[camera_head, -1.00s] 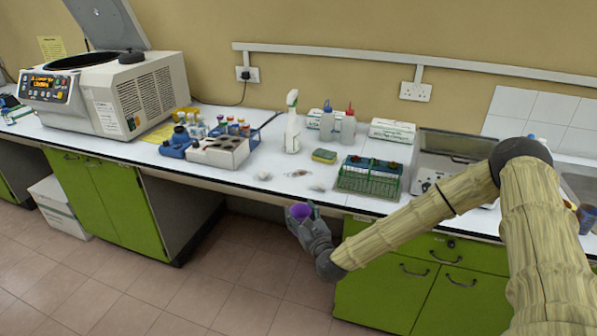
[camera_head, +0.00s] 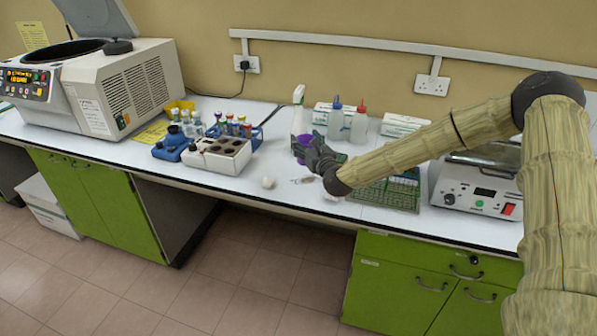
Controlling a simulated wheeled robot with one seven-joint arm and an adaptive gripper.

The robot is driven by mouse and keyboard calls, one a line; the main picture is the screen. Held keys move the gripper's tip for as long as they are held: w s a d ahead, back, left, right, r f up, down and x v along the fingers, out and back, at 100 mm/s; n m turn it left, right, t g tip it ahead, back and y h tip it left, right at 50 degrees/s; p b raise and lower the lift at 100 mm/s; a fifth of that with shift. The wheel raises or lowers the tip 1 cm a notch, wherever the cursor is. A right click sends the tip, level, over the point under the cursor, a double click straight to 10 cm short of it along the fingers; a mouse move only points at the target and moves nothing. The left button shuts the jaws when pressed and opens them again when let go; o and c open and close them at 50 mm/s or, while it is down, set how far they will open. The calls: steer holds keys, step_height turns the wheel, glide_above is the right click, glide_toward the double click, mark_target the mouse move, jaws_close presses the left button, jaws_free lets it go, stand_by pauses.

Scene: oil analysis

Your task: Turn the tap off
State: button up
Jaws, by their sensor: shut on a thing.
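No tap shows in the head view. My gripper (camera_head: 307,150) is over the bench top, in front of the spray bottle and the squeeze bottles. It is shut on a small purple object (camera_head: 304,140), which looks like a cup and is partly hidden by the fingers. I cannot tell whether the object touches the bench. My arm reaches in from the right and covers part of the bench behind it.
On the white bench (camera_head: 235,187) stand a centrifuge (camera_head: 115,88) with its lid up, a tube rack (camera_head: 217,158), a spray bottle (camera_head: 298,112), a green rack (camera_head: 385,190) and a hotplate-like device (camera_head: 478,190). Green cabinets (camera_head: 410,285) are below. Bench between tube rack and gripper is mostly clear.

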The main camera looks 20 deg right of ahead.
steer(key=shift+d+f, duration=0.15)
steer(key=shift+f, duration=0.1)
steer(key=shift+s+f, duration=0.15)
steer(key=shift+f, duration=0.1)
steer(key=f, duration=0.2)
steer(key=a+f+p, duration=0.1)
steer(key=shift+w+f, duration=0.2)
steer(key=shift+w, duration=0.1)
steer(key=shift+f, duration=0.35)
steer(key=shift+s+f, duration=0.1)
steer(key=shift+f, duration=0.05)
steer(key=shift+f+p, duration=0.7)
steer(key=shift+f, duration=1.4)
steer(key=shift+f, duration=0.15)
steer(key=o, duration=0.9)
steer(key=shift+o, duration=0.2)
